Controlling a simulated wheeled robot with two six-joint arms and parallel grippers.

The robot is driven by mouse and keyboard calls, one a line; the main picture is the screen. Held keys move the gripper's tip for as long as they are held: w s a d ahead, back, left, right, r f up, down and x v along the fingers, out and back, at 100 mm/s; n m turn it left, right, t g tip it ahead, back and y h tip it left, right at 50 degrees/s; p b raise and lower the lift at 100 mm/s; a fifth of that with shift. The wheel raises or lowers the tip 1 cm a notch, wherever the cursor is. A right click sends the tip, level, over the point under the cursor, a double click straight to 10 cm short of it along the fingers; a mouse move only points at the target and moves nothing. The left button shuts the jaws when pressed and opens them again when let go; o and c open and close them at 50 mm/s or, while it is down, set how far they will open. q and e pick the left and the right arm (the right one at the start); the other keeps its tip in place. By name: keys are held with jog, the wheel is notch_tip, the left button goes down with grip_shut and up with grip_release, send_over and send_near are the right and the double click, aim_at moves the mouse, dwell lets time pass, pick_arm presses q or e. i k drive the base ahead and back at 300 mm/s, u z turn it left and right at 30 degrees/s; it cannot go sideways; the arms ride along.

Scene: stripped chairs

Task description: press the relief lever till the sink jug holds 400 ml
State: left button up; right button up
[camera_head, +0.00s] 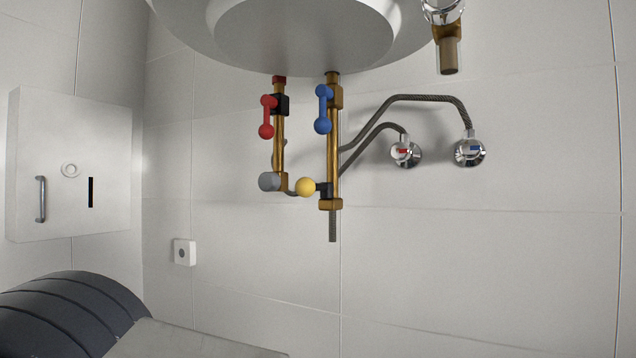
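Under a white round basin (300,35), two brass pipes carry several coloured handles. A red lever (266,117) hangs down on the left pipe, and a blue lever (323,110) hangs down on the right pipe. Below them are a grey round knob (268,181) and a yellow ball knob (305,187) beside a black fitting. No label shows which of these is the relief lever. A short threaded outlet (332,227) points down under the right pipe. No jug is in view. Neither of my grippers is in view.
Two chrome wall valves, red-marked (404,152) and blue-marked (470,150), join grey hoses. A white wall cabinet (70,130) stands at the left, a small white wall box (184,252) below. A dark ribbed shape (70,312) fills the bottom left. Space below the outlet looks clear.

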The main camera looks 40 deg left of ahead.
aim_at(305, 187)
jog(key=u, duration=3.7)
jog(key=k, duration=0.75)
jog(key=z, duration=1.5)
